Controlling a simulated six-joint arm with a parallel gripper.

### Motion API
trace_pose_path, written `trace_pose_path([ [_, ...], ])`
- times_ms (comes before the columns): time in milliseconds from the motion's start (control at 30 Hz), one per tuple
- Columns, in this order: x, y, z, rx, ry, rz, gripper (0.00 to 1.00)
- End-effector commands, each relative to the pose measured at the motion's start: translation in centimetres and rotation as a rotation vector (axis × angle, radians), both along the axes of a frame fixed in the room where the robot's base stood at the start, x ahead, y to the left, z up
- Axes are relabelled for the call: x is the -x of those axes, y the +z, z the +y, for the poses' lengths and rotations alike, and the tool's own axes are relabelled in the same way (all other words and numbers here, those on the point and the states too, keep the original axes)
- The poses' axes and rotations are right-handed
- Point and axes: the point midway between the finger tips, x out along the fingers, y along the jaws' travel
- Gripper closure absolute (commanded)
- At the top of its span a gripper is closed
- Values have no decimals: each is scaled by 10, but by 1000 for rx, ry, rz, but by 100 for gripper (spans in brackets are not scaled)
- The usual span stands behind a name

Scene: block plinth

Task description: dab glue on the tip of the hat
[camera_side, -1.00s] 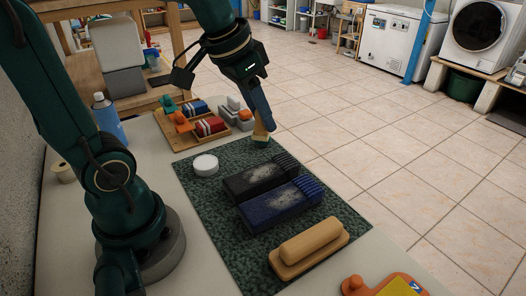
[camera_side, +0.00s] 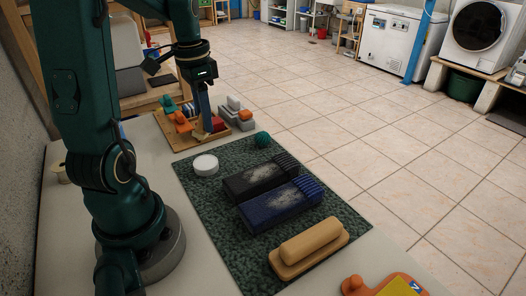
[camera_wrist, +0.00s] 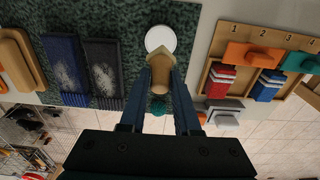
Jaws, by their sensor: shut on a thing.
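My gripper (camera_wrist: 161,97) is shut on a tan piece (camera_wrist: 160,72) with a pointed end in the wrist view. In the side view, my gripper (camera_side: 205,128) hangs low over the near part of the wooden tray, and its fingers partly hide what they hold. A round white disc (camera_side: 205,165) lies on the mat's far left corner; it also shows beyond the tan piece in the wrist view (camera_wrist: 160,38). A round, ridged teal thing (camera_side: 262,140) sits by the mat's far edge. I cannot tell which thing is the hat, and no glue is clearly seen.
A black piece (camera_side: 256,179) and a navy piece (camera_side: 275,207), ribbed at one end with pale patches, lie on the green mat (camera_side: 222,232). A tan block with a rounded top (camera_side: 308,247) is at the front. Grey blocks (camera_wrist: 224,117) and the numbered tray (camera_wrist: 232,32) stand beyond the mat.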

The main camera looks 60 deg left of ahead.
Motion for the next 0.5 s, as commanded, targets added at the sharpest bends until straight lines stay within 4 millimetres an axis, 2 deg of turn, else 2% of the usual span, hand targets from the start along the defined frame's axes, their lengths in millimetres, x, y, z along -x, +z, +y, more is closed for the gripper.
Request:
trace_pose_path([
  [500,0,-46,-1,3,0,5,100],
])
